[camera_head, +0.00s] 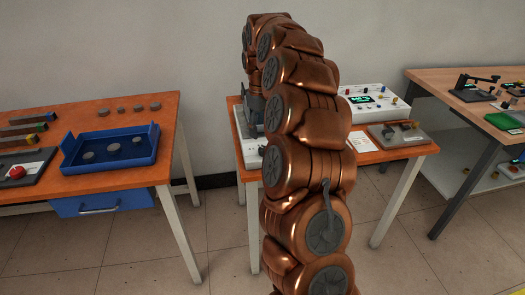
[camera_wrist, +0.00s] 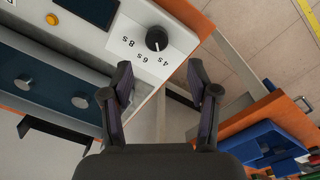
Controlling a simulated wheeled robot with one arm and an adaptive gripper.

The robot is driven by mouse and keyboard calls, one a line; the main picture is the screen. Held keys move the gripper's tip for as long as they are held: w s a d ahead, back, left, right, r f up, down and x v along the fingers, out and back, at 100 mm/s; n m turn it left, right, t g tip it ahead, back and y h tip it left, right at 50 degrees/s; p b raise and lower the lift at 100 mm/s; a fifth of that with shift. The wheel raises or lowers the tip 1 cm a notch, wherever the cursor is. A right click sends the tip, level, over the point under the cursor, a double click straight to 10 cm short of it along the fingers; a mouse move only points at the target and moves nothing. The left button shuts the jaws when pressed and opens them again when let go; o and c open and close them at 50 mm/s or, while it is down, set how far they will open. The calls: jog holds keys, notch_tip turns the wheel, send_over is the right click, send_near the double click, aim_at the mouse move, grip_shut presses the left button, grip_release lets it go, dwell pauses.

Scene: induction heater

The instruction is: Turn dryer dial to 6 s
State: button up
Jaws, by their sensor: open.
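The dryer dial (camera_wrist: 157,39) is a round black knob on a white panel (camera_wrist: 180,20) in the wrist view. I cannot tell which mark the knob points to. My gripper (camera_wrist: 160,75) is open and empty, with its two dark fingers spread below the dial in the picture. The dial lies beyond the fingertips, roughly between them, and is apart from both. In the head view my arm hides the dial and most of the white dryer (camera_head: 241,138).
The dryer panel carries a dark display (camera_wrist: 90,10) and an orange button (camera_wrist: 52,19). A dark tray with metal discs (camera_wrist: 80,102) lies left of my fingers. A blue tray (camera_head: 110,148) stands on the left table. A white control box (camera_head: 371,100) stands right of my arm.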

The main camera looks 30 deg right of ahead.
aim_at(263, 148)
jog(key=shift+d+f, duration=0.25)
jog(key=shift+d, duration=0.05)
notch_tip(263, 148, down, 8)
jog(key=shift+r+p, duration=0.25)
jog(key=shift+p, duration=0.05)
grip_shut()
dwell(0.5)
